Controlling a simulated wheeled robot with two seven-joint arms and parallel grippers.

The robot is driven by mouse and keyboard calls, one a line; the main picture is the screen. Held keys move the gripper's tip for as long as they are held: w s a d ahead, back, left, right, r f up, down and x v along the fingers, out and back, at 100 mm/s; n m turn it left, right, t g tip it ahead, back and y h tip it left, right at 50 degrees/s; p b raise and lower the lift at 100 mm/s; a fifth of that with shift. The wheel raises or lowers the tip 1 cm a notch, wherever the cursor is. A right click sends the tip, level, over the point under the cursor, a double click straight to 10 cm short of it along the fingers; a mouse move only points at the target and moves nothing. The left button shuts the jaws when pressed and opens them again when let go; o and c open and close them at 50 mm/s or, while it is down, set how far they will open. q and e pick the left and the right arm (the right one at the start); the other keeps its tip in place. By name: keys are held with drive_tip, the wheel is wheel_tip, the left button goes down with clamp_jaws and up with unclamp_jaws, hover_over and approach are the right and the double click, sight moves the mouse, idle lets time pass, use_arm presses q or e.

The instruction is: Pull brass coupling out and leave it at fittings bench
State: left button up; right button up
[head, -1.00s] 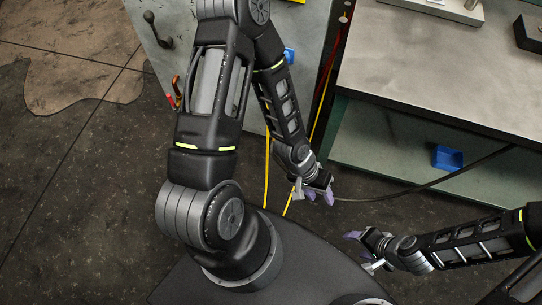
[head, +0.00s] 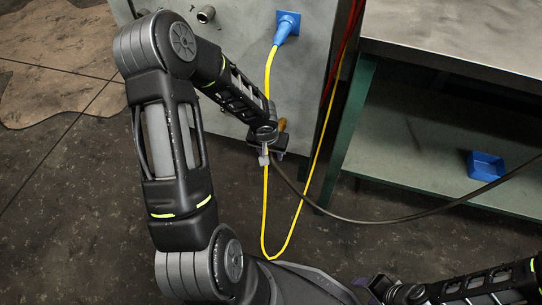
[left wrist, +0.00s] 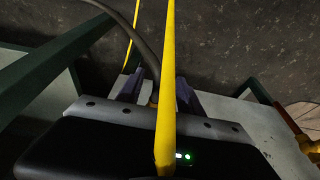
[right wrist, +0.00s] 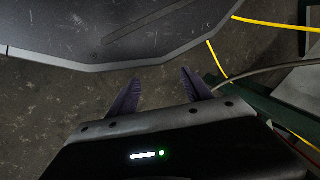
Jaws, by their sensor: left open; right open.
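The brass coupling (head: 283,124) shows as a small brass-orange piece at the front of the grey cabinet, partly hidden by my left gripper (head: 275,146). A dark hose (head: 335,217) runs from there to the right. In the left wrist view, the open purple fingers (left wrist: 158,92) stand on either side of the hose end, where a bit of brass (left wrist: 152,101) shows low between them. Contact cannot be told. My right gripper (right wrist: 153,94) is open and empty above the floor; in the head view it is at the bottom edge, mostly cut off.
A yellow cable (head: 267,205) hangs from a blue plug (head: 287,27) on the cabinet (head: 240,50), loops near the floor and crosses close before the left wrist camera. A metal-topped bench (head: 460,40) stands right, with a blue bin (head: 486,166) on its lower shelf.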

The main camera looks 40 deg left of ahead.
use_arm(q)
drive_tip(key=w+p, duration=0.1)
drive_tip(key=w+a+p, duration=0.1)
drive_tip(key=w+p, duration=0.2)
drive_tip(key=w, duration=0.1)
drive_tip(key=shift+a+p, duration=0.3)
drive_tip(key=shift+p, duration=0.05)
drive_tip(key=shift+w+a, duration=0.3)
drive_tip(key=shift+w, duration=0.5)
clamp_jaws()
